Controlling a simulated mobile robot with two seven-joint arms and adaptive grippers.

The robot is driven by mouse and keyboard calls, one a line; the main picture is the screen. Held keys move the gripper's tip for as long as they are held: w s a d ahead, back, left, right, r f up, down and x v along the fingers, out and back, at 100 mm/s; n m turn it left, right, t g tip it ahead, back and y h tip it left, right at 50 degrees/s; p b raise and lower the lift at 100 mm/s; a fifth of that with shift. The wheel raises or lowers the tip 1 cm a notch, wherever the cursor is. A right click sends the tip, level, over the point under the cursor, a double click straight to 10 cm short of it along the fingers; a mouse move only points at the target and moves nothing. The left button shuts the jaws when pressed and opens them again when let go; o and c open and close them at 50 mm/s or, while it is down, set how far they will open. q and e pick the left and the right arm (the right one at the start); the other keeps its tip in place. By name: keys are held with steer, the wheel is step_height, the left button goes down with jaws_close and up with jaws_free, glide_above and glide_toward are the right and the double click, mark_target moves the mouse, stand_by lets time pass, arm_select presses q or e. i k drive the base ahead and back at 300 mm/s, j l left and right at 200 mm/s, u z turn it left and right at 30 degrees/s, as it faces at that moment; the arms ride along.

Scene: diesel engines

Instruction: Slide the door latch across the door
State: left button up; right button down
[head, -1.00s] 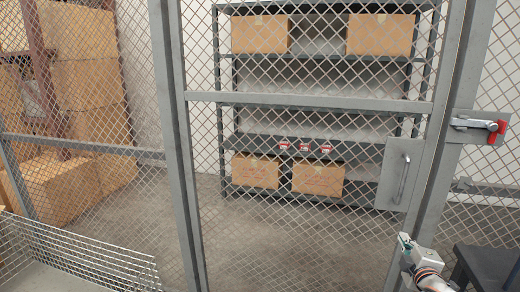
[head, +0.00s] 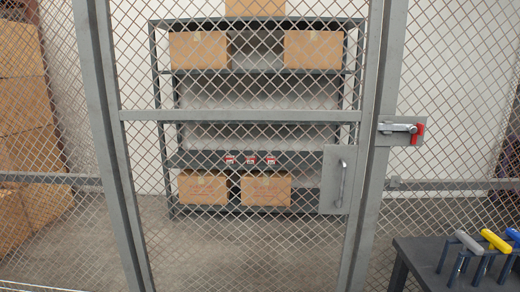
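The door latch (head: 397,128) is a silver bolt with a red end piece on a grey plate, mounted on the frame post right of the door. The bolt lies horizontally, with its red end to the right. The mesh door (head: 240,116) has a grey frame and looks closed. Its grey handle plate (head: 328,197) with a vertical pull handle (head: 341,184) is at the door's right side, lower than the latch. Neither of my grippers shows in the head view.
Behind the mesh stands a dark shelf (head: 250,161) with cardboard boxes. A dark table (head: 432,249) at lower right holds tools with grey, yellow and blue handles. Stacked boxes (head: 22,130) are at the left. Floor directly before the door is mostly out of view.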

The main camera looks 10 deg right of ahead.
mark_target(412, 129)
steer(key=z, duration=2.15)
steer(key=j+z, duration=0.45)
steer(key=i+j+z, duration=0.1)
steer(key=j+z, duration=0.5)
steer(key=j, duration=0.35)
steer(key=k+j+z, duration=0.1)
steer(key=j, duration=0.35)
steer(key=k+j+z, duration=0.1)
steer(key=j, duration=0.3)
